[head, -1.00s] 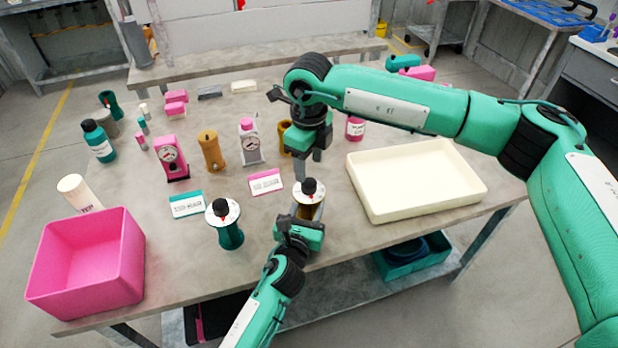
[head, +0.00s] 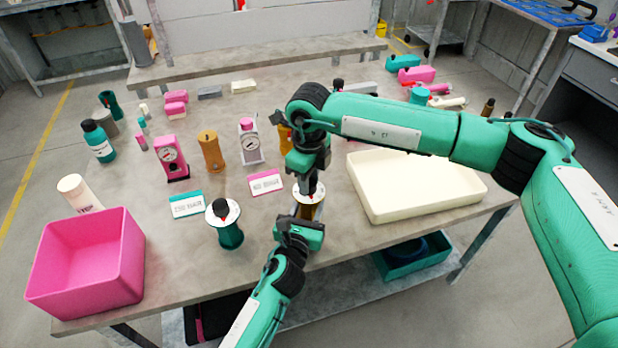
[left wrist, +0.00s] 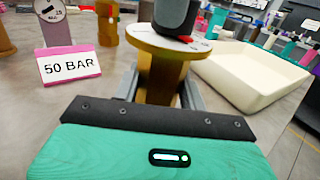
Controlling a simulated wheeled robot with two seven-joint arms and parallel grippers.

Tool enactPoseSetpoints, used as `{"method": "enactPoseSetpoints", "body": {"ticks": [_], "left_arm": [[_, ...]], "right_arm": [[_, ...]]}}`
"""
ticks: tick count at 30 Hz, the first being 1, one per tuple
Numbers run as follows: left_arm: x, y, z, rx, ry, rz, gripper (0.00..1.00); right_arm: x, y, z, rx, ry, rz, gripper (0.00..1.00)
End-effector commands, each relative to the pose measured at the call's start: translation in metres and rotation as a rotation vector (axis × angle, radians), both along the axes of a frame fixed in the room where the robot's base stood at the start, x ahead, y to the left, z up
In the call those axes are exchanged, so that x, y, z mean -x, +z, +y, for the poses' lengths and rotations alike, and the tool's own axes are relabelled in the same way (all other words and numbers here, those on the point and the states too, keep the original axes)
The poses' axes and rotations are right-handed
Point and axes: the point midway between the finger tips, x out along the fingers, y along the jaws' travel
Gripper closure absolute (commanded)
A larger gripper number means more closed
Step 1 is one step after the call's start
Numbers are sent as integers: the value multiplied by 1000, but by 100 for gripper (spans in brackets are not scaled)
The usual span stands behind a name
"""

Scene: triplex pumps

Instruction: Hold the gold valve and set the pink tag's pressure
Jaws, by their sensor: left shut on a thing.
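The gold valve (head: 308,211) stands at the table's front middle; its body, pale dial disc with a red mark and dark knob show in the left wrist view (left wrist: 163,80). My left gripper (head: 304,222) is shut around its body from the front. My right gripper (head: 307,186) points down right over the valve's dial and hides the knob in the head view; whether its fingers are closed on the knob is hidden. The pink tag (head: 265,182) lies behind and left of the valve and reads "50 BAR" in the left wrist view (left wrist: 69,66).
A teal valve (head: 229,231) with a white dial stands to the left, near a teal tag (head: 187,204). A cream tray (head: 412,212) lies to the right, a pink bin (head: 88,262) at the front left. Gauges and bottles stand farther back.

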Motion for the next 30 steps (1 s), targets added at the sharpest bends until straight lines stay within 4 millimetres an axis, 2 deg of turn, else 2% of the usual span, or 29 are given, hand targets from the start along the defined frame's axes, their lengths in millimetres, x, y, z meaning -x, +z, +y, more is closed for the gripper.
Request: {"method": "enactPoseSetpoints", "body": {"ticks": [11,30], "left_arm": [[0,0,0,0,0,0,93],[0,0,0,0,0,0,93]], "right_arm": [[-1,0,0,1,86,-2,91],[-1,1,0,0,554,-3,91]]}}
